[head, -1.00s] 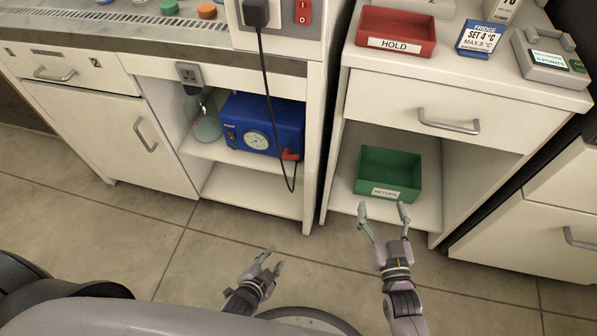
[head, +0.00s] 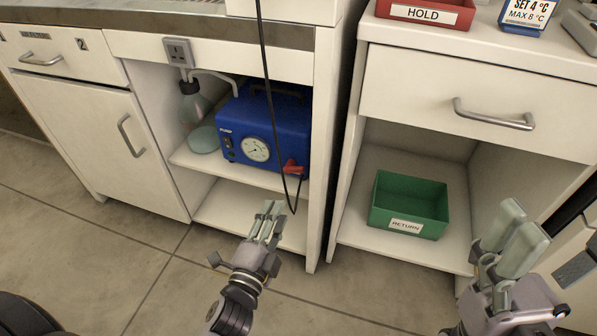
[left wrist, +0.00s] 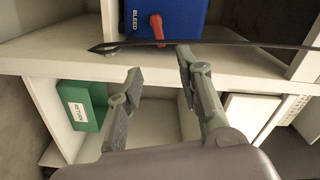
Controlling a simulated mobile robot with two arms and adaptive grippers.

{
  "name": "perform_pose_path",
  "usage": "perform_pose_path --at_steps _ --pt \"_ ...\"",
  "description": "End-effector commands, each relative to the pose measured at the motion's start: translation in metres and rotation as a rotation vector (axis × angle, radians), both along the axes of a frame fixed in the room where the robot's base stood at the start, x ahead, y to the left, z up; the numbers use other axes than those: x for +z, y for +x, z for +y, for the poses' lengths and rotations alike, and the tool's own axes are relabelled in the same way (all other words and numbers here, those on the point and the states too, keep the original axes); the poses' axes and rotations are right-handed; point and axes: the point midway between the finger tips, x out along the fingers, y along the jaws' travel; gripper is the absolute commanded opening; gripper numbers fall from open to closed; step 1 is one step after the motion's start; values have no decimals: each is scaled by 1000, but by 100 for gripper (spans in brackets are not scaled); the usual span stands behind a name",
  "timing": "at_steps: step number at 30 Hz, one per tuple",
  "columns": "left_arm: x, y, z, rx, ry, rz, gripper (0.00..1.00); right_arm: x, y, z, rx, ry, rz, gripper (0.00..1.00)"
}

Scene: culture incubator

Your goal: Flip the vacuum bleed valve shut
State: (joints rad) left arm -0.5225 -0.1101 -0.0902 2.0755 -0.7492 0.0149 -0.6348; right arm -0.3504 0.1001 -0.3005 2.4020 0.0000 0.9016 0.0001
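The blue vacuum pump (head: 285,120) stands on the upper shelf of the open bay, with a round gauge (head: 256,149) on its front. The red bleed valve (head: 293,168) is at its lower right front corner. In the left wrist view the valve's red lever (left wrist: 157,28) sits beside the word BLEED and hangs down from its pivot. My left gripper (head: 270,218) is below and in front of the valve, apart from it. Its fingers (left wrist: 160,65) stand apart and empty. My right gripper (head: 512,236) is at the lower right; its finger gap is unclear.
A black cable (head: 268,90) hangs in front of the pump and loops near the valve; it crosses just beyond my left fingertips. A bottle (head: 200,120) stands left of the pump. A green RETURN bin (head: 440,205) is in the right-hand bay. The lower left shelf is empty.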

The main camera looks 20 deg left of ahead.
Motion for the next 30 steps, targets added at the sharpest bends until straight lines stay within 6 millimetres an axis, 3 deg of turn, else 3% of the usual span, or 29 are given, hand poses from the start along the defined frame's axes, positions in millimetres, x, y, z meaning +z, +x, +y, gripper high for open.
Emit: perform_pose_path --at_steps 18,24,30 --pt "-1 121 -4 -1 0 -3 33 -4 4 2 0 -7 -15 72" --pt "-1 144 -5 -1 -3 0 33 1 5 2 -1 -10 -40 72" --pt "-1 151 -5 -1 -2 2 33 5 6 2 -2 -8 -50 72"
